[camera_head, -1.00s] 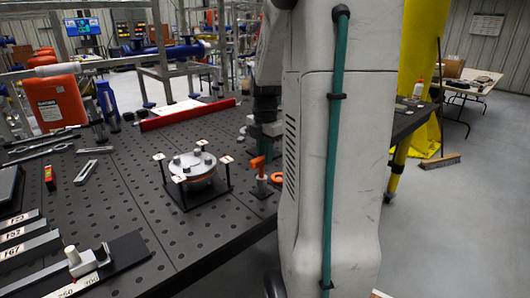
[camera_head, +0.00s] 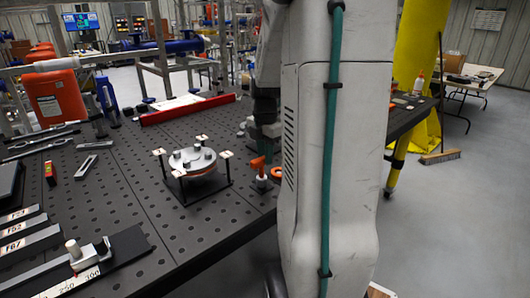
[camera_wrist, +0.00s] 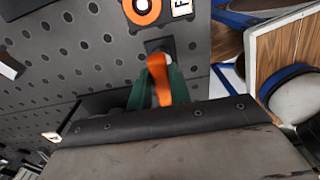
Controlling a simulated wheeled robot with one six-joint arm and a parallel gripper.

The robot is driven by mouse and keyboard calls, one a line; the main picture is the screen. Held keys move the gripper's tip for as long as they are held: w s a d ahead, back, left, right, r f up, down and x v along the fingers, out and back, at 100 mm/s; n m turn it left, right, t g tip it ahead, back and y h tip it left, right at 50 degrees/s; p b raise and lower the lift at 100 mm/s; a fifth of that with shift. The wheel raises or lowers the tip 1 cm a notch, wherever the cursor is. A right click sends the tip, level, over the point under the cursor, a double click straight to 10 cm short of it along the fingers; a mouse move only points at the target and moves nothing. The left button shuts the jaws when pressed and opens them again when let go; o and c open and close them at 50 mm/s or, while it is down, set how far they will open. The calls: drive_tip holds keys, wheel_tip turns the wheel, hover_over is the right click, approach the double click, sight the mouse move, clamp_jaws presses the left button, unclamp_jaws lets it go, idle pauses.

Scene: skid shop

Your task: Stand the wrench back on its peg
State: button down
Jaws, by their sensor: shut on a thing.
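The orange wrench (camera_head: 257,163) is upright at the right side of the dark perforated bench, and its lower end sits over a small pale and dark stand. In the wrist view the orange wrench (camera_wrist: 159,75) is between the green fingers of my gripper (camera_wrist: 161,92), which is shut on it. A dark square base (camera_wrist: 165,46) is just beyond the wrench's far end. Whether the wrench touches the peg is hidden. In the head view my arm hides most of my gripper.
An orange ring (camera_head: 277,173) lies right beside the wrench; it also shows in the wrist view (camera_wrist: 142,10). A round flanged fixture (camera_head: 193,160) on posts stands to the left. A red bar (camera_head: 186,109) lies behind. The bench edge drops to open floor at front right.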

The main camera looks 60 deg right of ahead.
drive_tip(key=shift+f, duration=0.2)
drive_tip(key=c, duration=1)
unclamp_jaws()
drive_tip(key=shift+o, duration=0.2)
drive_tip(key=shift+r, duration=3.5)
